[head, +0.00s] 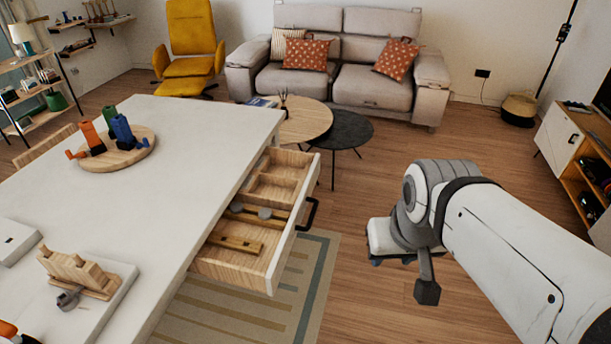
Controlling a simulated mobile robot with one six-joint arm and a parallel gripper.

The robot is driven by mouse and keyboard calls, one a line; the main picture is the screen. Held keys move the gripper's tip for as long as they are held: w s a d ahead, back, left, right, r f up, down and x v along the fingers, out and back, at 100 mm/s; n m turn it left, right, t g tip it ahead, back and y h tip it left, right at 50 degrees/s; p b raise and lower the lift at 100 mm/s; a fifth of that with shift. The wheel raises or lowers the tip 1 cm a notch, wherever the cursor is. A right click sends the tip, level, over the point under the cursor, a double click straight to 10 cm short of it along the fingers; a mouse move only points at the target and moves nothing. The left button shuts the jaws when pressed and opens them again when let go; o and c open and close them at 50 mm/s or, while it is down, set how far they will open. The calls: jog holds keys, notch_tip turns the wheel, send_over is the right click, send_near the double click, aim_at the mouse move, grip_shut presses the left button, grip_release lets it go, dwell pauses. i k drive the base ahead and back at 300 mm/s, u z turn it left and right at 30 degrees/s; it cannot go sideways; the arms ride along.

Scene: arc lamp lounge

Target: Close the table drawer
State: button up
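The white table (190,130) fills the left of the head view. Its drawer (278,250) is pulled out to the right, with a white front and a dark bar handle (309,214). Inside are wooden dividers and a few small wooden and grey items (238,243). My arm comes in from the lower right. My gripper (392,262) is right of the drawer, apart from the handle, over the floor. Its fingers are mostly hidden behind the wrist, so I cannot tell whether it is open or shut.
On the table are a round wooden board (112,158) with coloured items and a wooden holder (78,274). A striped rug (240,312) lies below the drawer. Round coffee tables (341,127) and a sofa (340,80) stand behind. A cabinet (562,140) is at right. Wooden floor between is clear.

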aim_at(244, 249)
jog(key=u, duration=0.05)
jog(key=i, duration=0.85)
jog(key=u, duration=0.4)
jog(key=k, duration=1)
jog(key=z, duration=0.45)
jog(key=i, duration=1.4)
jog(key=u, duration=0.15)
